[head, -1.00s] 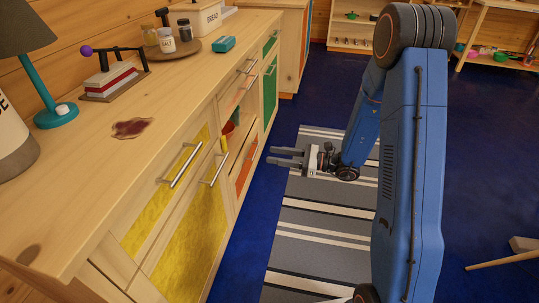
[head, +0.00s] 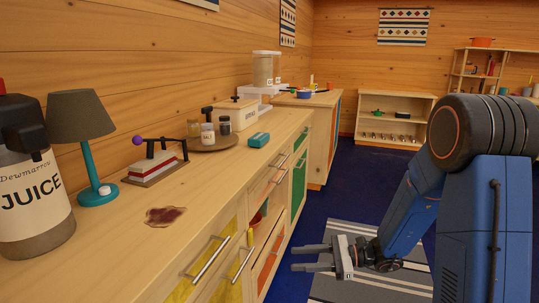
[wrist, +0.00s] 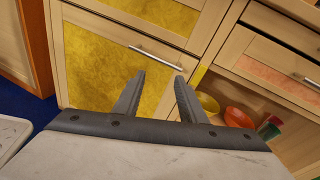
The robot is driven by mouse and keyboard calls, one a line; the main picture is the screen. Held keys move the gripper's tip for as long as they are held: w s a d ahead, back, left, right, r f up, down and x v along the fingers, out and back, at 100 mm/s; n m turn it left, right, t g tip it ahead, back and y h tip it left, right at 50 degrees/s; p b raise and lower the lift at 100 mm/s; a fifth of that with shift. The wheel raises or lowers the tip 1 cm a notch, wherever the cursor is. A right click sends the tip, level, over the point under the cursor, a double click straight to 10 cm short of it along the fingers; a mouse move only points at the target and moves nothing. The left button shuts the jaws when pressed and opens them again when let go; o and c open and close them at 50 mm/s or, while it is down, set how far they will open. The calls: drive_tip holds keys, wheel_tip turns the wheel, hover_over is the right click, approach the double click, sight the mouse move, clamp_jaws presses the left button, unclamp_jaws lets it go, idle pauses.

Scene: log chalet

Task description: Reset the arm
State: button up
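My gripper (head: 312,257) is at the right of the counter in the head view, its two fingers pointing left toward the cabinet fronts. The fingers stand apart with nothing between them. The wrist view also shows my gripper (wrist: 158,97) open and empty, in front of a yellow cabinet door (wrist: 100,60) with a metal bar handle (wrist: 155,57). My blue arm is bent on the right of the head view. I cannot tell the exact gap between the fingertips and the door.
An opening shows bowls (wrist: 238,117). A striped rug (head: 345,288) lies on the blue floor.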

drive_tip(key=s+d+r+n+g+h, duration=0.25)
drive_tip(key=s+n+h, duration=0.2)
drive_tip(key=s, duration=0.35)
drive_tip(key=s+d+r+n+g+h, duration=0.1)
drive_tip(key=s+r+n+h, duration=0.3)
drive_tip(key=s, duration=0.5)
drive_tip(key=s+d+r+n+t+h, duration=0.2)
drive_tip(key=s+d+n+t+h, duration=0.1)
drive_tip(key=d, duration=0.4)
drive_tip(key=s+d+r+n+t+h, duration=0.2)
drive_tip(key=s+d+n+h, duration=0.3)
drive_tip(key=d, duration=0.3)
drive_tip(key=shift+s+r+t, duration=0.4)
drive_tip(key=shift+s+t, duration=0.1)
drive_tip(key=shift+t, duration=0.25)
drive_tip(key=shift+n, duration=0.25)
